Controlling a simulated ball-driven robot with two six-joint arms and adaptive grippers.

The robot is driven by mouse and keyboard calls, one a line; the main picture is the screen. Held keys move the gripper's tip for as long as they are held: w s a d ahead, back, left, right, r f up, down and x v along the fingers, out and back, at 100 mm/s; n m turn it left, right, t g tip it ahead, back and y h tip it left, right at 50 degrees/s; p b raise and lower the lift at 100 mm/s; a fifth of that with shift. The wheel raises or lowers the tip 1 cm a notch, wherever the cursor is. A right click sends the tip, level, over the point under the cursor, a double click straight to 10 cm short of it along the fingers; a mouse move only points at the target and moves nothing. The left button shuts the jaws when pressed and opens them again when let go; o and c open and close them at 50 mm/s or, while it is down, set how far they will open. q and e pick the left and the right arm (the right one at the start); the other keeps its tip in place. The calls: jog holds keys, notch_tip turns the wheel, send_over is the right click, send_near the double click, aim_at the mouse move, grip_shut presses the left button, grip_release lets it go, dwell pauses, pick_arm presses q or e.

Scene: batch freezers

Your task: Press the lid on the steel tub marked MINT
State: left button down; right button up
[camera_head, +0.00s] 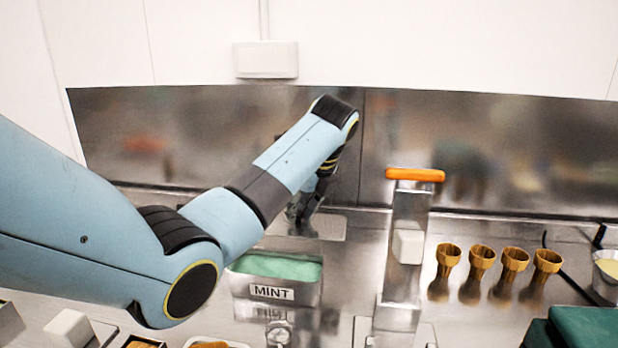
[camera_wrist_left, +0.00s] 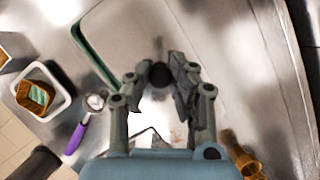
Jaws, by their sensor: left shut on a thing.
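The steel tub marked MINT (camera_head: 306,293) stands on the counter at the lower middle of the head view, with pale green ice cream in it. My left gripper (camera_head: 305,212) is behind the tub in that view, partly hidden by my arm. In the left wrist view, my left gripper (camera_wrist_left: 160,82) is shut on the dark knob of a flat steel lid (camera_wrist_left: 125,35). The lid (camera_head: 331,228) also shows under the gripper in the head view. A green strip shows along the lid's left edge in the wrist view. My right gripper is out of view.
A steel post with an orange handle (camera_head: 415,175) stands right of the tub. Several brown cups (camera_head: 482,257) stand further right. A purple-handled scoop (camera_wrist_left: 78,135) and a white tray (camera_wrist_left: 60,105) are on the left in the wrist view.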

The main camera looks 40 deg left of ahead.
aim_at(273, 234)
pick_arm(q)
jog(key=s+p, duration=0.1)
jog(key=s, duration=0.1)
jog(key=s+p, duration=0.1)
jog(key=p, duration=0.1)
jog(key=s+a+p, duration=0.1)
jog(key=s+p, duration=0.1)
jog(key=shift+s+r, duration=0.3)
jog(key=shift+r, duration=0.1)
jog(key=shift+s+f, duration=0.1)
jog(key=shift+s, duration=0.15)
jog(key=shift+d+f, duration=0.1)
jog(key=shift+f, duration=0.75)
notch_tip(273, 234, down, 5)
jog(key=shift+b, duration=0.3)
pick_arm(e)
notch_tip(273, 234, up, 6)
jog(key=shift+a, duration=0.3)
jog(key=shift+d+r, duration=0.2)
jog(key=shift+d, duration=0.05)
pick_arm(q)
jog(key=shift+r+p, duration=0.1)
jog(key=shift+p, duration=0.35)
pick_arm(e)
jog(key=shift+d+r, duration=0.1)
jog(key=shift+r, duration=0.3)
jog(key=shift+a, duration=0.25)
